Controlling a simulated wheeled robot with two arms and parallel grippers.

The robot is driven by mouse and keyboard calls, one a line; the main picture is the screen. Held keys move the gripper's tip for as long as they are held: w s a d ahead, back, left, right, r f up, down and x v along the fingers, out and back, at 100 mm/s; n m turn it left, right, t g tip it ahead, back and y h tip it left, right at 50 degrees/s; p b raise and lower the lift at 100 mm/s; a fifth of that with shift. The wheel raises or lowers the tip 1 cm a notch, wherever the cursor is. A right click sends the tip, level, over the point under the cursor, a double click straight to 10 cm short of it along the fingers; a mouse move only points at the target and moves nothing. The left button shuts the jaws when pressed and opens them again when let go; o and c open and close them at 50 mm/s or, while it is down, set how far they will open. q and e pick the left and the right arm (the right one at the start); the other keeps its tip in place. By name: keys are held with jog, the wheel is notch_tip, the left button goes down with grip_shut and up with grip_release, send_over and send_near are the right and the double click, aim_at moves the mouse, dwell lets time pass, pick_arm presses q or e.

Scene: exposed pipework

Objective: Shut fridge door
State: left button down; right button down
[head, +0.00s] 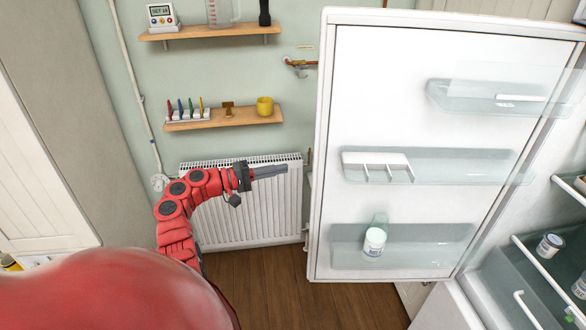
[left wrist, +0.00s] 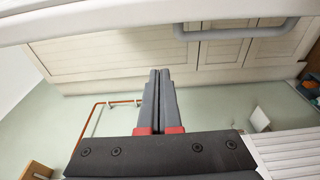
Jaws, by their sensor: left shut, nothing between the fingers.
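The fridge door (head: 400,110) stands wide open in the head view, its inner side with clear shelves facing me. The fridge body (head: 470,306) is at the lower right. My left gripper (head: 286,171) is shut and empty, left of the door's free edge and apart from it in the picture. In the left wrist view the closed fingers (left wrist: 158,75) point toward a pale panelled surface (left wrist: 120,60). A white edge (left wrist: 80,12) crosses the top of that view; I cannot tell for certain that it is the door. My right gripper is not in view.
A white radiator (head: 250,215) is on the wall behind my left arm. Two wooden shelves, the upper (head: 210,32) and the lower (head: 225,118), hold small items. A jar (head: 374,241) stands in the door's bottom shelf. Wooden floor (head: 270,280) shows below the radiator.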

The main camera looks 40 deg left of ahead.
pick_arm(q)
jog(key=w+d+p, duration=0.4)
jog(key=d+p, duration=0.1)
jog(key=d, duration=0.2)
jog(key=shift+w, duration=0.15)
jog(key=shift+d, duration=0.1)
dwell(0.5)
